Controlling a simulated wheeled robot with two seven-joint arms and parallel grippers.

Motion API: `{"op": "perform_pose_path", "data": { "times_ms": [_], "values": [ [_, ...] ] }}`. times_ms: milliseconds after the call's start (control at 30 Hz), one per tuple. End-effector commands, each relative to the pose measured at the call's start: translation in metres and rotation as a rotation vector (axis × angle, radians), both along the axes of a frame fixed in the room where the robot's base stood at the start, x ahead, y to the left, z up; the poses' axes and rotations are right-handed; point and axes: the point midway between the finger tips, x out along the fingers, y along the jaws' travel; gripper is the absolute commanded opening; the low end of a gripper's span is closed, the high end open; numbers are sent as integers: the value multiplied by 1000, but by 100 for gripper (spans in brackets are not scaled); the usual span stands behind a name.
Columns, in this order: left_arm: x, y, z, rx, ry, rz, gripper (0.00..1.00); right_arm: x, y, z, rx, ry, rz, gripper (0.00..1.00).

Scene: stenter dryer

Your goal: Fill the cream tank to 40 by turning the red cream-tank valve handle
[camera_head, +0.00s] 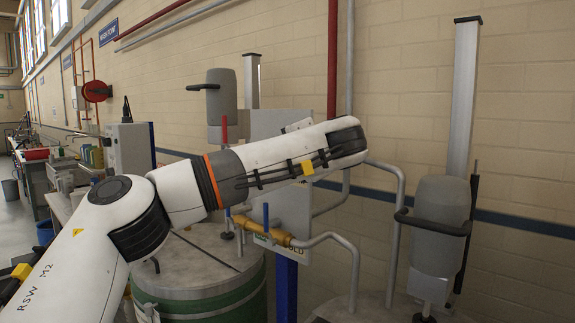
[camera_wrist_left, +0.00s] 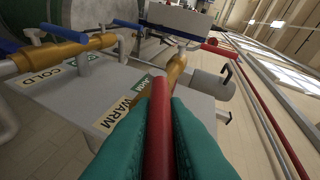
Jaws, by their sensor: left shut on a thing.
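In the left wrist view a red valve handle (camera_wrist_left: 158,125) runs between the two teal fingers of my left gripper (camera_wrist_left: 160,135), which is shut on it. The handle leads towards a brass valve body (camera_wrist_left: 177,68) by the panel's WARM label (camera_wrist_left: 115,114). In the head view my left arm crosses the middle and hides the gripper and the held part of the handle. A green-banded tank with a grey lid (camera_head: 200,280) stands below the arm; I cannot tell whether it is the cream tank. No level reading is legible. My right gripper is not in view.
A grey mixer motor on a post (camera_head: 437,212) stands at the right. A red vertical pipe (camera_head: 332,55) runs down the brick wall.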

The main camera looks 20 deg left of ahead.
Motion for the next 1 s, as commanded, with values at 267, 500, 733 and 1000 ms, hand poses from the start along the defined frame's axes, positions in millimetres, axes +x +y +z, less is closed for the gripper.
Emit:
{"op": "perform_pose_path", "data": {
  "times_ms": [267, 500, 733, 1000],
  "values": [
    [0, -1, -1, 23, -8, -3, 0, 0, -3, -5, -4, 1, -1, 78],
    [0, -1, -1, 21, -8, -2, 0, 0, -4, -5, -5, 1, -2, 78],
    [0, -1, -1, 21, -7, -1, 35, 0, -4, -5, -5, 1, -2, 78],
    [-2, -3, -1, 21, -8, -1, 35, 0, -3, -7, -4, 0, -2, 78]
  ]
}}
